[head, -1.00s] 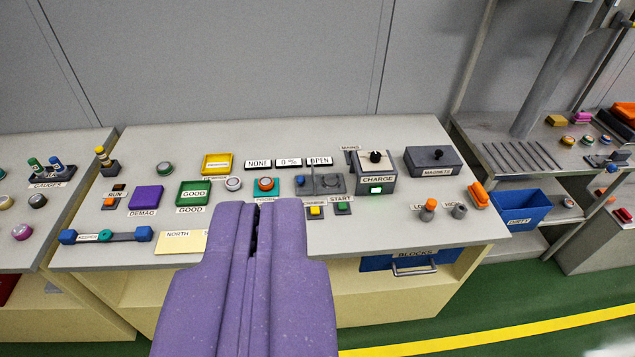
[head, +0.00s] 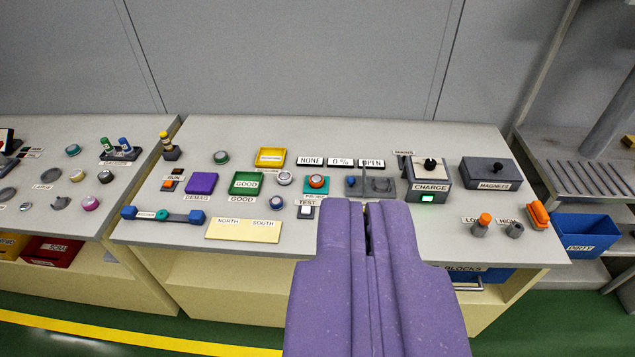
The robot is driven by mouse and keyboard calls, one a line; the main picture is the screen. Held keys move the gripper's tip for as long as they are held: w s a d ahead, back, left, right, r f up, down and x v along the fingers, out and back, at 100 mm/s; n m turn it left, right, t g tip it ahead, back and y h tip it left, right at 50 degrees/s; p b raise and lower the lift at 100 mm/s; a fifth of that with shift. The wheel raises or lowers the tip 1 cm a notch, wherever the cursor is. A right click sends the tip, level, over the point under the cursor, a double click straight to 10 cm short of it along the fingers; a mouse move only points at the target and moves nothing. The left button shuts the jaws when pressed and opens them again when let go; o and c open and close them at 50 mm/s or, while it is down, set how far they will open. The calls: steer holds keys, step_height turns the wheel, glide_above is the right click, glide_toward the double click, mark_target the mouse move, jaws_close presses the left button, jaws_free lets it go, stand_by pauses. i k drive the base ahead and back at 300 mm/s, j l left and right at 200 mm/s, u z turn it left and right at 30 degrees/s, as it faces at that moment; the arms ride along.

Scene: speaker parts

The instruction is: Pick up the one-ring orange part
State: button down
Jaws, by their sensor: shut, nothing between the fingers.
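A small round part (head: 317,182) with an orange-red top and a pale rim sits on a teal pad in the middle of the bench. It is too small to count its rings, so I cannot tell if it is the one-ring orange part. My purple gripper (head: 367,205) reaches in from below, shut and empty. Its tips appear to the right of the round part and in front of it, apart from it. The gripper hides part of the bench's front, including the START button area.
A green GOOD tray (head: 249,193), yellow tray (head: 283,157), purple DEMAG block (head: 201,183) and CHARGE box (head: 429,186) stand on the bench. Orange-topped LOW plug (head: 482,226) stands at right. Another bench (head: 50,215) with round parts is at left.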

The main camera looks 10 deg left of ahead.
mark_target(316, 181)
steer(key=i+u, duration=0.2)
steer(key=i, duration=0.85)
steer(key=i+u, duration=0.2)
steer(key=i, duration=0.9)
